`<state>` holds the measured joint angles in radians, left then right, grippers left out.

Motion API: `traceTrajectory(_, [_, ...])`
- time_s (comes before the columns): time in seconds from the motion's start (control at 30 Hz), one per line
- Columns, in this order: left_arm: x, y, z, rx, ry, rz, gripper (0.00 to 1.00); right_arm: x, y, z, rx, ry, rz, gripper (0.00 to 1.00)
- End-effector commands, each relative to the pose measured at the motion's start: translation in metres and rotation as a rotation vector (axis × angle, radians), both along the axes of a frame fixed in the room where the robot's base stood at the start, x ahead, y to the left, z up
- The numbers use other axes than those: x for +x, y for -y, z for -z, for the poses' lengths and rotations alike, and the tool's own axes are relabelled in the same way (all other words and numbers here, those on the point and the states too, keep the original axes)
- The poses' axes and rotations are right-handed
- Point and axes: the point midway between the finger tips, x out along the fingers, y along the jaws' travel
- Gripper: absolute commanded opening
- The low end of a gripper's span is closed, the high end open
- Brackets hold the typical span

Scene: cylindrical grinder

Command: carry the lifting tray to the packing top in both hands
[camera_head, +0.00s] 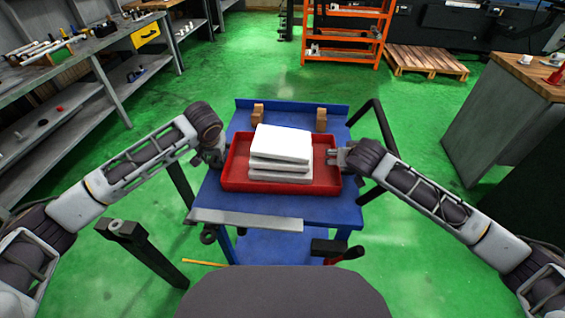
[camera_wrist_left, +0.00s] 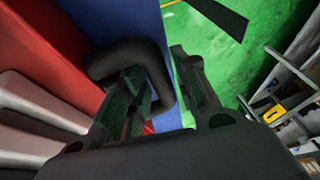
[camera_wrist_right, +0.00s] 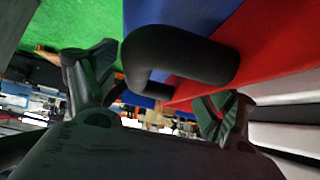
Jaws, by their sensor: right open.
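The lifting tray is a shallow red tray (camera_head: 233,180) on a blue table, with a stack of white blocks (camera_head: 280,143) in it. Its black handle shows at the left end in the left wrist view (camera_wrist_left: 120,62) and at the right end in the right wrist view (camera_wrist_right: 180,55). My left gripper (camera_head: 218,157) is at the tray's left end, its fingers apart around the handle, with a gap beside one finger. My right gripper (camera_head: 336,157) is at the right end, its fingers spread wide around the other handle. The packing top is not clearly identifiable.
The blue table (camera_head: 275,208) is a cart with a black push bar (camera_head: 382,135) at right. Two brown blocks (camera_head: 321,120) stand behind the tray. A grey bench (camera_head: 80,50) is at left, a wood-topped cabinet (camera_head: 490,125) at right, and a pallet (camera_head: 425,61) behind. Green floor lies between.

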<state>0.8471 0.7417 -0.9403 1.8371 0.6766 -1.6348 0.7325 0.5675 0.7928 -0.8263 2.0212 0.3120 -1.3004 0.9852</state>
Motion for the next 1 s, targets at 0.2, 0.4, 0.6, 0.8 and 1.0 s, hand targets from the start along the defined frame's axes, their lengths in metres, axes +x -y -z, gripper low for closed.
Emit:
traceTrajectory(0.2, [-0.0001, 0.0002, -0.0001, 0.000, 0.000, 0.000, 0.18, -0.0002, -0.0002, -0.0001, 0.000, 0.000, 0.000, 0.72])
traceTrajectory(0.4, [-0.0001, 0.0002, -0.0002, 0.000, 0.000, 0.000, 0.00, -0.0003, -0.0003, -0.0001, 0.001, 0.000, -0.001, 0.47])
traceTrajectory(0.6, [-0.0001, 0.0004, -0.0004, -0.001, 0.001, 0.001, 0.00, -0.0004, -0.0007, 0.0000, 0.001, 0.000, -0.001, 0.21])
traceTrajectory(0.8, [-0.0001, 0.0006, -0.0005, -0.001, 0.001, 0.001, 0.00, -0.0005, -0.0011, 0.0000, 0.002, -0.001, -0.002, 0.01])
traceTrajectory(1.0, [0.0019, 0.0011, -0.0051, -0.003, 0.010, 0.001, 0.00, 0.0016, -0.0017, -0.0053, 0.005, 0.011, -0.003, 0.01])
